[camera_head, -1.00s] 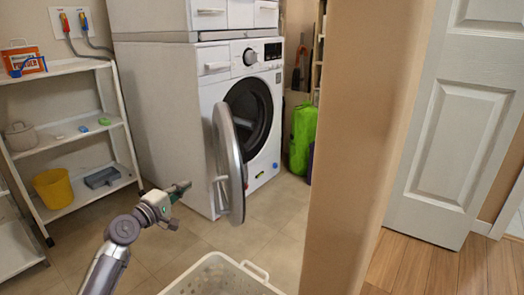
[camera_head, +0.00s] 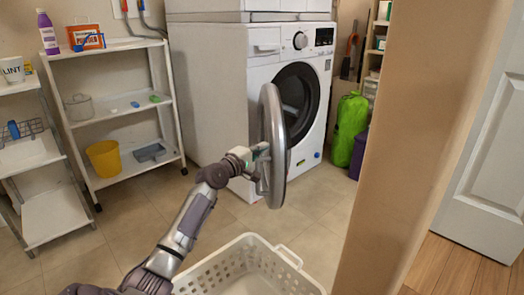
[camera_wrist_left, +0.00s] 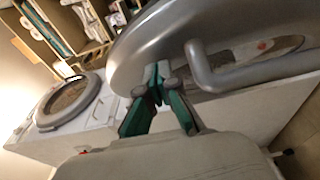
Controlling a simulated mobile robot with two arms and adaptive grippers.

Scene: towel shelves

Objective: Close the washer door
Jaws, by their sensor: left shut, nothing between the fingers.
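The white washer (camera_head: 228,115) stands at the back with its round door (camera_head: 272,140) swung wide open toward me, so the dark drum opening (camera_head: 299,100) shows behind it. My left gripper (camera_head: 262,158) is at the outer face of the door, near its handle. In the left wrist view the shut, empty fingertips (camera_wrist_left: 158,78) are at the grey door rim (camera_wrist_left: 150,40), beside the curved door handle (camera_wrist_left: 205,70). I cannot tell whether they touch it. My right gripper is not in view.
A white laundry basket (camera_head: 285,262) stands on the floor in front. A beige wall edge (camera_head: 400,150) closes off the right. White shelves (camera_head: 118,122) with a yellow bucket (camera_head: 104,158) stand at left. A green bag (camera_head: 350,130) is beyond the washer. Tiled floor is free at left.

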